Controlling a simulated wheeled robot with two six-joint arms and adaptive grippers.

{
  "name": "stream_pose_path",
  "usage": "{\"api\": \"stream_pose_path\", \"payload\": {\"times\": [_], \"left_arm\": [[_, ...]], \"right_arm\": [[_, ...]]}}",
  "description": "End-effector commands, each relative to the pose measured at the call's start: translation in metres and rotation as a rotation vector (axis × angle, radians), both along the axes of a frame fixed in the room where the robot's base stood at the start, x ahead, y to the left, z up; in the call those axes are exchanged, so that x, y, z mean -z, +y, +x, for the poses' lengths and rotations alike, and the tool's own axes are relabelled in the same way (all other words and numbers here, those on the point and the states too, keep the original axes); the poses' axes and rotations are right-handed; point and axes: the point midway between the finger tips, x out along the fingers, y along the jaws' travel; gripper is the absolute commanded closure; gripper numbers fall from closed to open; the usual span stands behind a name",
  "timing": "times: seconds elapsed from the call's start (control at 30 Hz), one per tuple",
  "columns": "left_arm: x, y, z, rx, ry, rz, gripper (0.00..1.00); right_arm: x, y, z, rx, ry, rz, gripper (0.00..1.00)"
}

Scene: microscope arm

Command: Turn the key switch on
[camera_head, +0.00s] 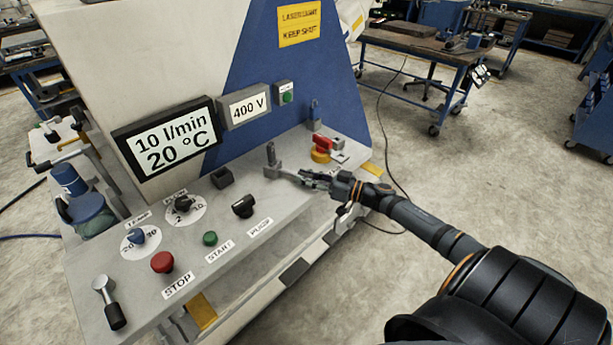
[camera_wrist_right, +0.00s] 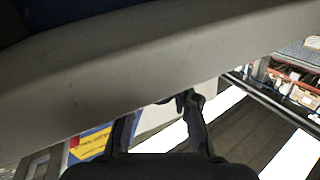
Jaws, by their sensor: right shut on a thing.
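A small grey fitting with an upright tab (camera_head: 271,157) stands on the sloping control panel (camera_head: 255,240). It looks like the key switch, but its label is not readable. My right gripper (camera_head: 302,178) reaches in from the right, low over the panel, with its fingertips at the right side of this fitting. It is shut on a part there, and the fingers hide the exact contact. In the right wrist view the two fingers (camera_wrist_right: 155,112) show below a large grey surface, and the held part is not clear. My left gripper is not in view.
The panel also carries a black pump knob (camera_head: 243,206), a green start button (camera_head: 210,238), a red stop button (camera_head: 162,262), a blue temperature knob (camera_head: 137,236) and a red-and-yellow switch (camera_head: 321,146). A display (camera_head: 166,138) stands behind. Open floor lies to the right.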

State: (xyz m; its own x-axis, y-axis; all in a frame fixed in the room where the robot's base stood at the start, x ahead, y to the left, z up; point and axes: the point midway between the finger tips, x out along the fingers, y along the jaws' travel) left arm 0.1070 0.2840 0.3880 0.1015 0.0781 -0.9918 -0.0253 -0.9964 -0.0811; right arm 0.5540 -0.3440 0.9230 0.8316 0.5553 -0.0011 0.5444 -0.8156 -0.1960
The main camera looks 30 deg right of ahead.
Motion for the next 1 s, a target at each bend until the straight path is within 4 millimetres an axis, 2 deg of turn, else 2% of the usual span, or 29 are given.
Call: {"api": "stream_pose_path", "payload": {"times": [0.03,0.2,0.57,1.0], "left_arm": [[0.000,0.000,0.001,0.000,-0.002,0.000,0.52],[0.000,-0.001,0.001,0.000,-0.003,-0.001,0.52],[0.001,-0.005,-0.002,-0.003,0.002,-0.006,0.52],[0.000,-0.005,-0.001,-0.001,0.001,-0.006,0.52]], "right_arm": [[0.000,0.001,-0.001,-0.002,0.000,-0.003,0.74],[0.000,0.001,0.000,-0.003,-0.001,-0.002,0.52],[0.001,-0.002,-0.005,-0.004,0.001,-0.004,0.52],[0.002,-0.034,-0.054,-0.009,0.005,-0.006,0.52]]}}
